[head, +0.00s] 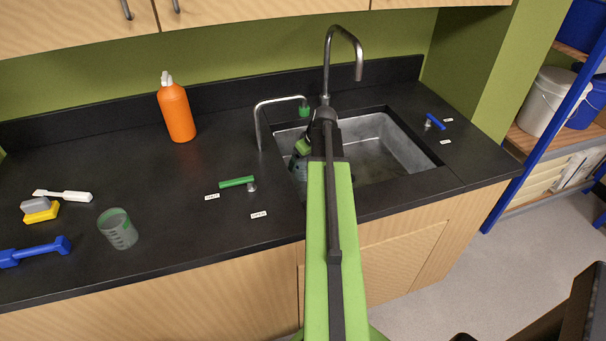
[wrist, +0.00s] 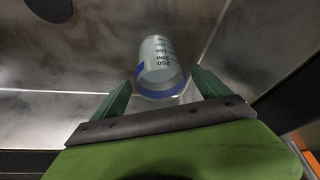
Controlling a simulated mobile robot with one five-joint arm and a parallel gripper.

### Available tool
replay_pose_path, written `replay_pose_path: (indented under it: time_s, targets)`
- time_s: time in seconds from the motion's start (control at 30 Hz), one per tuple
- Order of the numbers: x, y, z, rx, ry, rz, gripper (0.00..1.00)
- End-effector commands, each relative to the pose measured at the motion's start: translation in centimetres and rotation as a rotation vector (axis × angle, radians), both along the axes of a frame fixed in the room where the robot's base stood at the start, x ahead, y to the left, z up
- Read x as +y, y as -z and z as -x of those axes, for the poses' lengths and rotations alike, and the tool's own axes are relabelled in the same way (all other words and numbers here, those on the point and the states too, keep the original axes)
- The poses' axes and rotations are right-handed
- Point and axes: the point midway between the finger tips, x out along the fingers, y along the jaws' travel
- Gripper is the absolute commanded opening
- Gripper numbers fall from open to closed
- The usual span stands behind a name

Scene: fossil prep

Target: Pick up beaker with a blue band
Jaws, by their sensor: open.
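The beaker with a blue band (wrist: 160,62) is clear with dark volume marks. In the wrist view its banded rim is toward me, and it stands in the grey metal sink (head: 399,140). My gripper (wrist: 162,78) is open, with one green finger on each side of the beaker's banded end. Gaps seem to show between the fingers and the glass; I cannot tell whether either touches. In the head view my arm reaches over the sink's left part and hides most of that area.
A second beaker with a green band (head: 118,230) stands on the black counter at left. An orange bottle (head: 176,112), a green tap handle (head: 237,182) and a blue tap handle (head: 435,121) are around the sink. The curved faucet (head: 327,65) rises behind my arm.

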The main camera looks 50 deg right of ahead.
Motion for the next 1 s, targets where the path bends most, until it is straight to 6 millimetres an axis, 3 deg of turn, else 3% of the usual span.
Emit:
replay_pose_path:
  time_s: [0.03,0.17,0.43,1.0]
  targets:
    - [0.0,1.8,-0.3,0.0,-0.001,0.0,0.86]
    - [0.0,3.7,-1.1,0.0,-0.001,0.0,0.86]
    - [0.0,3.5,-1.2,0.0,0.0,0.001,0.85]
    - [0.1,3.5,-1.3,0.0,-0.001,0.0,0.14]
